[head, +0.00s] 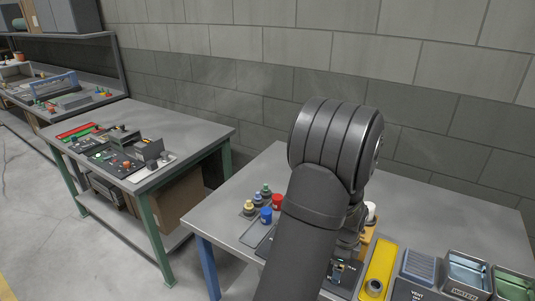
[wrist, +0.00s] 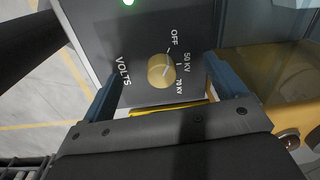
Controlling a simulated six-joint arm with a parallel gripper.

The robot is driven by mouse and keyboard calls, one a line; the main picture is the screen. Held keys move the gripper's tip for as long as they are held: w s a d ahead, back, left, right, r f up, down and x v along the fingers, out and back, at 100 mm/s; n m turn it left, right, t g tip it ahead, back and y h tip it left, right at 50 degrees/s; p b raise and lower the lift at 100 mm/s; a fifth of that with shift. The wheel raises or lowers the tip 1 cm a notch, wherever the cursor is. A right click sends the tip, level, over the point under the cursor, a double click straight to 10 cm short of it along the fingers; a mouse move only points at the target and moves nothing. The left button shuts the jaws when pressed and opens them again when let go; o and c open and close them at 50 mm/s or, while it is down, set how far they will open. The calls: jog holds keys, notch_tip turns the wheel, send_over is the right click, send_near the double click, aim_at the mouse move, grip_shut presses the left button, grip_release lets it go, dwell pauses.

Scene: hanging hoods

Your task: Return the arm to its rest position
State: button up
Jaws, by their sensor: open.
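My arm (head: 330,190) rises in the middle of the head view and hides my gripper there. In the wrist view my gripper (wrist: 160,82) is open, with one blue-grey finger at each side. A dark panel with a round tan knob (wrist: 161,71) shows between and beyond the fingers. The knob is marked OFF, 50 KV, 70 KV and VOLTS. The fingers stand apart from the knob with nothing held between them. I cannot tell how far the fingertips are from the panel.
The near grey table carries small red and blue containers (head: 266,215), a yellow tray (head: 379,266) and a bin marked WATER (head: 466,272). A second table (head: 190,125) with small devices stands to the left. A block wall (head: 300,60) closes the back. The table's back right is clear.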

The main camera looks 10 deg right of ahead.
jog(key=shift+o, duration=0.3)
jog(key=shift+s+d+r, duration=0.1)
jog(key=shift+s+r, duration=0.1)
jog(key=shift+r, duration=0.05)
jog(key=s+r+m, duration=0.1)
jog(key=s+r+m+y, duration=0.1)
jog(key=shift+d+r+m+g, duration=0.15)
jog(key=shift+r+m+g, duration=0.15)
jog(key=shift+r+g, duration=0.1)
jog(key=w+r+n+t+h, duration=0.1)
jog(key=w+r+t, duration=0.1)
jog(key=r, duration=1.5)
jog(key=w+r+n+t+h, duration=0.1)
jog(key=w+r+t, duration=0.2)
jog(key=r, duration=1.4)
jog(key=a+x, duration=0.1)
jog(key=x, duration=0.9)
jog(key=shift+s+d, duration=0.2)
jog(key=shift+d, duration=0.15)
jog(key=shift+f, duration=0.1)
jog(key=d+v, duration=0.1)
jog(key=v, duration=0.8)
jog(key=shift+a+r, duration=0.4)
jog(key=shift+r, duration=0.05)
